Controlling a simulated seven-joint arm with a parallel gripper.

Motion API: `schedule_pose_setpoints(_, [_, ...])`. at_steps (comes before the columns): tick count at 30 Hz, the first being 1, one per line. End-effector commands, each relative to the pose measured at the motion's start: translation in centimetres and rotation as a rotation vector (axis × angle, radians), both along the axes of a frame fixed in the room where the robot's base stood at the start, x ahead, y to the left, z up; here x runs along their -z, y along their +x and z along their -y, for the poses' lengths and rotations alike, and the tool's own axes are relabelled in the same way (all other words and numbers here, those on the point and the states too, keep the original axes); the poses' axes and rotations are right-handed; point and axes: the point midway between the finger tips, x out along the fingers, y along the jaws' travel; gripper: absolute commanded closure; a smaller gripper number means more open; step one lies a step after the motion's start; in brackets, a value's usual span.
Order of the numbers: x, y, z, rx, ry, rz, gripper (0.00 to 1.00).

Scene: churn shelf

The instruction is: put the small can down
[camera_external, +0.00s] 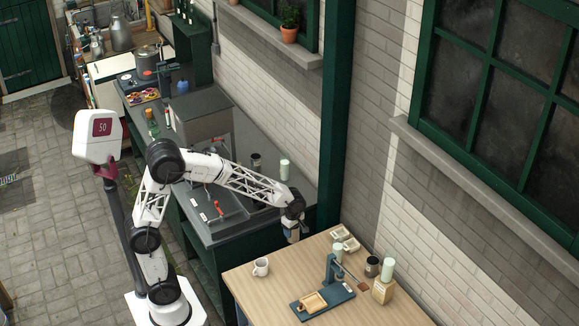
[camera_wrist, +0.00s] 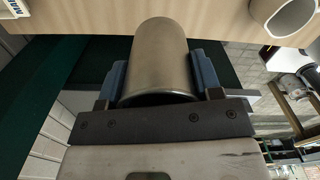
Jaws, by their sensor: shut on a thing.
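The small can (camera_wrist: 160,58) is a plain grey metal cylinder in the wrist view. My gripper (camera_wrist: 160,82) is shut on it, with one blue finger against each side. In the external view my gripper (camera_external: 292,234) points down near the back left edge of the wooden table (camera_external: 250,292). The can is too small there to tell clearly from the fingers. It appears held in the air, and its height above the table cannot be told. In the wrist view the pale tabletop (camera_wrist: 215,22) lies beyond the can's far end.
A white mug (camera_external: 261,267) stands near the table's left edge. A lever press (camera_external: 333,272), pale trays (camera_external: 345,240), a dark jar (camera_external: 372,267) and a pale green can (camera_external: 388,268) by a wooden block (camera_external: 383,291) stand further right. The dark counter (camera_external: 230,226) adjoins behind.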

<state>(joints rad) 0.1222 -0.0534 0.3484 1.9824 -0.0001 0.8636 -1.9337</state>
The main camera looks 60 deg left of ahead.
Motion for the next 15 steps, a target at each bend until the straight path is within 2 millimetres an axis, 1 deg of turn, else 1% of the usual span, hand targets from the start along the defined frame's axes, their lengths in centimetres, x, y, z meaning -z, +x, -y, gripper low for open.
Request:
schedule_pose_setpoints(5, [-0.3,2.4,-2.6,-0.018,0.000,0.000,0.67])
schedule_pose_setpoints(8, [-0.6,4.1,-4.5,-0.031,0.000,0.000,0.67])
schedule_pose_setpoints(15, [-1.1,8.2,-10.2,-0.060,0.000,0.000,0.67])
